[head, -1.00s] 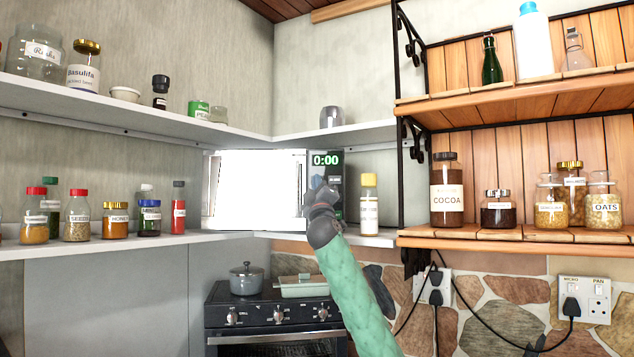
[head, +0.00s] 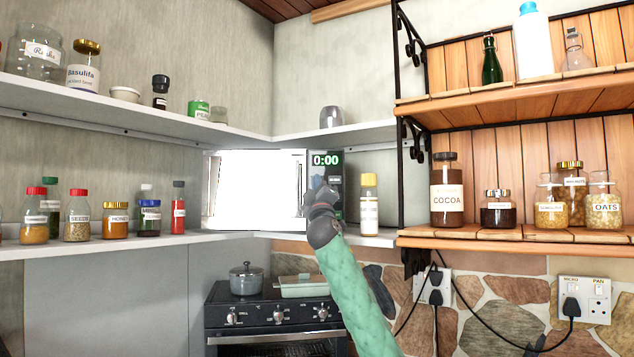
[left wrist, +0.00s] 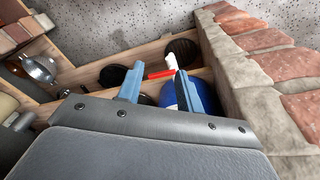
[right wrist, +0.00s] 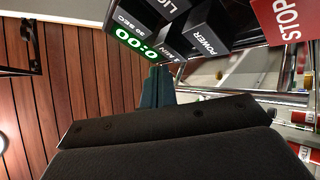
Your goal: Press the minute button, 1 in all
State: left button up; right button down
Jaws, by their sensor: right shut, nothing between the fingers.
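The microwave (head: 258,190) stands in the corner on the lower white shelf, its front glaring white. Its dark control panel (head: 338,187) carries a green 0:00 display (head: 326,160). In the right wrist view the display (right wrist: 136,44) sits beside dark buttons. The minute button (right wrist: 163,50) shows part of its label; the rest is hidden. My right gripper (head: 322,184) is shut and empty in front of the panel. In the right wrist view its fingertips (right wrist: 158,73) are close to the minute button; I cannot tell whether they touch. My left gripper (left wrist: 156,78) is open.
A yellow-capped jar (head: 369,208) stands just right of the panel. Several spice jars line the shelf at left. A red STOP button (right wrist: 280,18) and a POWER button (right wrist: 207,42) are nearby. Stone edging (left wrist: 240,90) is right of my left gripper.

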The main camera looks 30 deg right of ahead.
jog(key=shift+w+d, duration=0.1)
jog(key=shift+w, duration=0.05)
jog(key=shift+w+d, duration=0.15)
jog(key=shift+w, duration=0.05)
dwell(0.3)
jog(key=shift+w+d, duration=0.55)
jog(key=shift+w, duration=0.1)
dwell(1.5)
jog(key=shift+s+a, duration=0.8)
jog(key=shift+s, duration=0.2)
jog(key=s+a, duration=0.1)
jog(key=s, duration=0.1)
jog(key=s+a, duration=0.2)
dwell(0.7)
jog(key=shift+f, duration=0.1)
dwell(0.7)
